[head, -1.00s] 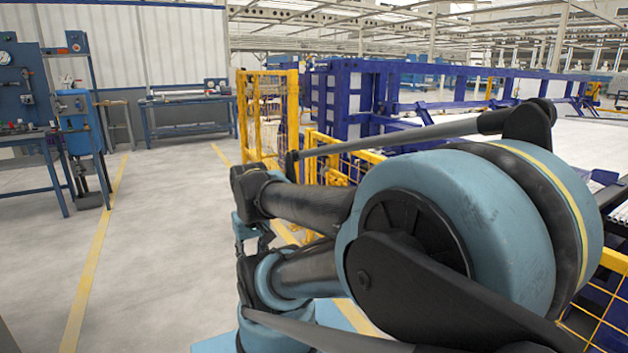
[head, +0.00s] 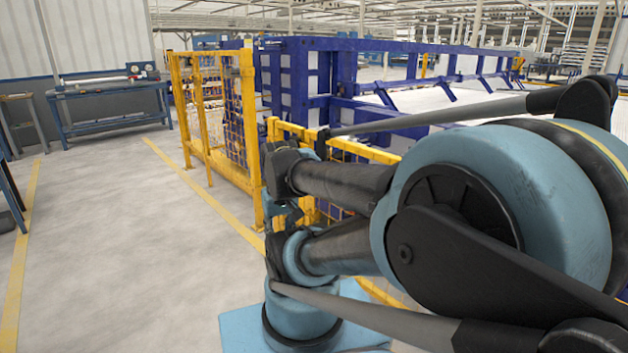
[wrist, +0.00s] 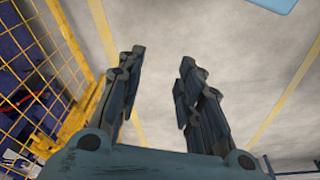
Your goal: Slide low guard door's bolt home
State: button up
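My gripper (wrist: 160,75) shows in the wrist view with its two fingers spread apart and nothing between them. It is over bare floor. A yellow mesh guard panel (wrist: 77,45) runs along the left of the wrist view, apart from the fingers. In the head view, a low yellow mesh guard (head: 365,153) stands behind my arm, which hides part of it. Taller yellow guard frames (head: 247,120) stand to its left. I cannot tell which panel is the low door, and I cannot make out the bolt.
A large blue machine frame (head: 338,68) stands behind the guards. A blue workbench (head: 115,122) is at the back left. Open concrete floor (head: 120,240) with yellow lines lies left of my arm.

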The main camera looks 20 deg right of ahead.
jog(key=shift+o, duration=1.2)
jog(key=shift+s+r, duration=0.15)
jog(key=shift+s, duration=0.05)
jog(key=w+d+r+m+h, duration=0.1)
jog(key=w+d+r+h, duration=0.15)
jog(key=w, duration=0.35)
jog(key=w+d+r+m+h, duration=0.1)
jog(key=w+d+r, duration=0.3)
jog(key=w, duration=0.2)
jog(key=w+d+f+m+h, duration=0.1)
jog(key=w+d+m+h, duration=0.2)
jog(key=w, duration=1.1)
jog(key=w+d+f+h, duration=0.2)
jog(key=w+d+h, duration=0.15)
jog(key=w, duration=1.15)
jog(key=w+f+m+h, duration=0.3)
jog(key=w+f+h, duration=0.2)
jog(key=w+f, duration=0.45)
jog(key=shift+g, duration=0.3)
jog(key=x, duration=1.6)
jog(key=shift+w+d+f, duration=0.1)
jog(key=shift+f, duration=0.1)
jog(key=shift+n, duration=0.3)
